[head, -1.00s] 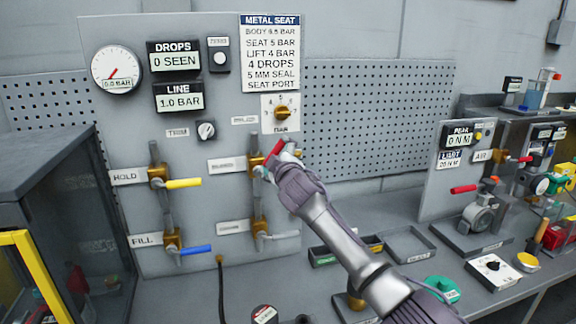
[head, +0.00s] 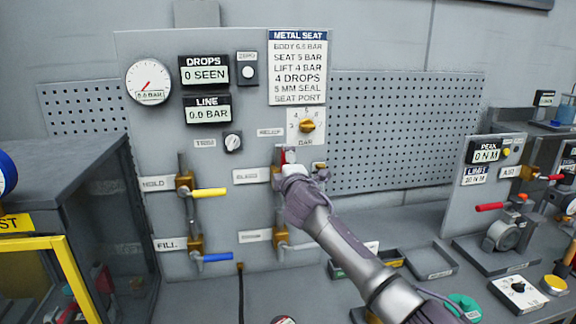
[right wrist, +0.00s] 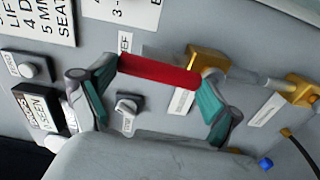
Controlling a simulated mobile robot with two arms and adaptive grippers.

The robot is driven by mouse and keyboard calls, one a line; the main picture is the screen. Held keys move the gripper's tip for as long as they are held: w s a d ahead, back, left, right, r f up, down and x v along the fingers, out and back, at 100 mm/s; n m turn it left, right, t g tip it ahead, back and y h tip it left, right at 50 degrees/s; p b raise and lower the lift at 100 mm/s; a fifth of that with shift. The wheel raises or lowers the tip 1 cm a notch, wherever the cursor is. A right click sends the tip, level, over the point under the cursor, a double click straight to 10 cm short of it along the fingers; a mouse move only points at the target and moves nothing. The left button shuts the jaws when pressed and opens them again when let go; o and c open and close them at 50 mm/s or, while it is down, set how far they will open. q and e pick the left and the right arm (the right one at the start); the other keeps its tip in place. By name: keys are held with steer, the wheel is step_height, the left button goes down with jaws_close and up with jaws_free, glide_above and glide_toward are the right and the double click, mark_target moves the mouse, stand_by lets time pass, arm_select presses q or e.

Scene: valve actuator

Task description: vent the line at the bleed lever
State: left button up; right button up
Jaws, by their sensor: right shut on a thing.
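The red bleed lever (head: 288,157) points up on the panel, by the BLEED label (head: 251,175). It also shows as a red bar in the right wrist view (right wrist: 160,71). My right gripper (head: 291,165) is shut on it, with a finger at each side of the bar in the wrist view. Its hand hides most of the bleed valve body. The LINE display (head: 207,111) reads 0.0 BAR and the DROPS display (head: 205,73) reads 0 SEEN. My left gripper is not in view.
The yellow HOLD lever (head: 209,193) and blue FILL lever (head: 217,257) stick out to the right at the panel's left side. An amber BAR knob (head: 307,126) is above the right gripper. Trays (head: 418,262) lie on the bench below right.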

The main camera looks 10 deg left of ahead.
steer(key=shift+r, duration=0.15)
steer(key=o, duration=1.3)
steer(key=shift+c, duration=0.2)
steer(key=shift+o, duration=0.6)
steer(key=v, duration=1.2)
